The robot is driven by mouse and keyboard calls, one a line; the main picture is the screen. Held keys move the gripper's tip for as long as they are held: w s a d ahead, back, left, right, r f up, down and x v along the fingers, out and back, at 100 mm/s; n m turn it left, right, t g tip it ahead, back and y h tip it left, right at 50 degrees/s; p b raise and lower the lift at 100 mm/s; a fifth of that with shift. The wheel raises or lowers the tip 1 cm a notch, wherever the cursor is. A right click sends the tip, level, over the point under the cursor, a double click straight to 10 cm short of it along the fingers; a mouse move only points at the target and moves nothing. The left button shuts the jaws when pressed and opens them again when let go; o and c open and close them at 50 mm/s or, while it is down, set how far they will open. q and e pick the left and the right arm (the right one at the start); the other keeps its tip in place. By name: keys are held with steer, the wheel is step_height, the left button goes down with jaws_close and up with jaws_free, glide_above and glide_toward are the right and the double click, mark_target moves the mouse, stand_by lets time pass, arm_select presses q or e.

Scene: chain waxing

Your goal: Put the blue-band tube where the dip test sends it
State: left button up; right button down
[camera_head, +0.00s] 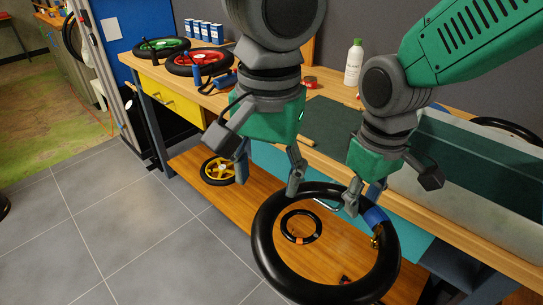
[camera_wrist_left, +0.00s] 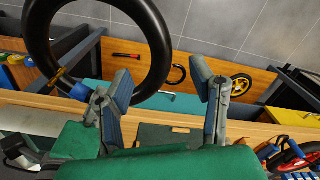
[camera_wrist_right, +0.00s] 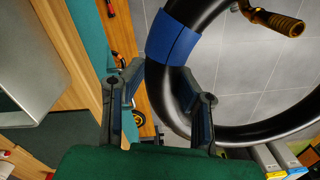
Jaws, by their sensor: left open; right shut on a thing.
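The blue-band tube (camera_head: 262,235) is a black ring with a blue band (camera_head: 376,217) and a brass valve (camera_head: 376,240). It hangs tilted in front of the bench, over the lower shelf. My right gripper (camera_head: 366,198) is shut on its upper right part, beside the band; in the right wrist view the tube (camera_wrist_right: 180,95) passes between the fingers (camera_wrist_right: 165,90). My left gripper (camera_head: 266,182) is open above the tube's upper left side. In the left wrist view the tube (camera_wrist_left: 160,50) shows beyond the open fingers (camera_wrist_left: 162,75); whether they touch it is unclear.
A long tank (camera_head: 490,150) stands on the bench at right. A white bottle (camera_head: 354,62), red can (camera_head: 309,83), red-rimmed wheel (camera_head: 200,62) and green-rimmed wheel (camera_head: 160,47) are on the bench. The lower shelf (camera_head: 200,160) holds a yellow wheel (camera_head: 218,171) and a small black ring (camera_head: 300,226).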

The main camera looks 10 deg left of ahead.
mark_target(266, 214)
arm_select(q)
steer(key=f, duration=0.7)
steer(key=shift+a+f, duration=0.25)
steer(key=shift+f, duration=0.05)
arm_select(e)
steer(key=shift+a, duration=0.15)
arm_select(q)
steer(key=shift+d+f, duration=0.25)
steer(key=shift+f, duration=0.4)
arm_select(e)
steer(key=shift+d, duration=0.25)
arm_select(q)
steer(key=shift+a, duration=0.1)
steer(key=shift+c, duration=0.8)
arm_select(e)
steer(key=shift+a, duration=0.15)
arm_select(q)
steer(key=shift+a, duration=0.2)
jaws_close()
arm_select(e)
steer(key=shift+a, duration=0.15)
steer(key=c, duration=1.2)
jaws_free()
arm_select(q)
steer(key=shift+d, duration=0.15)
arm_select(e)
steer(key=shift+o, duration=0.2)
steer(key=shift+d, duration=0.2)
